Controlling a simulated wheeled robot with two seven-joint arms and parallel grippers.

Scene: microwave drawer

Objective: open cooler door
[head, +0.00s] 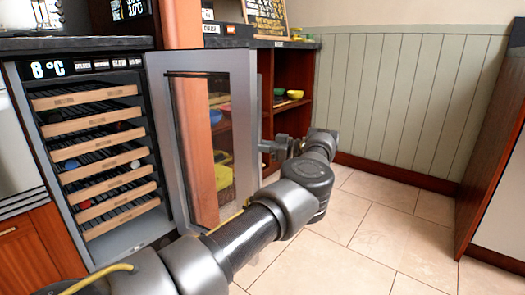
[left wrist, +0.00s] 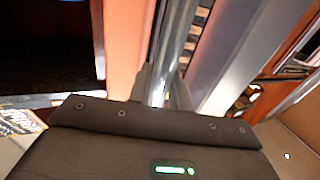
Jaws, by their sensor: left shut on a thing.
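The cooler (head: 22,90) stands at the left with its glass door (head: 250,120) swung wide open. The door's grey frame and tinted glass face me, and several wooden-fronted racks (head: 85,97) show in the open cabinet. My left arm reaches across below the door. My left gripper (head: 276,147) is at the door's free right edge. In the left wrist view, my left gripper (left wrist: 163,88) is shut on a shiny metal bar, the door handle (left wrist: 174,45), which runs between the fingers. In the head view the handle is hidden behind the door and gripper. My right gripper is not in view.
An open wooden shelf (head: 310,75) with bowls stands behind the door. A dark countertop (head: 75,43) runs above the cooler. Tiled floor (head: 390,225) is clear at the right, up to a panelled wall (head: 400,100) and a wooden cabinet side (head: 490,165).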

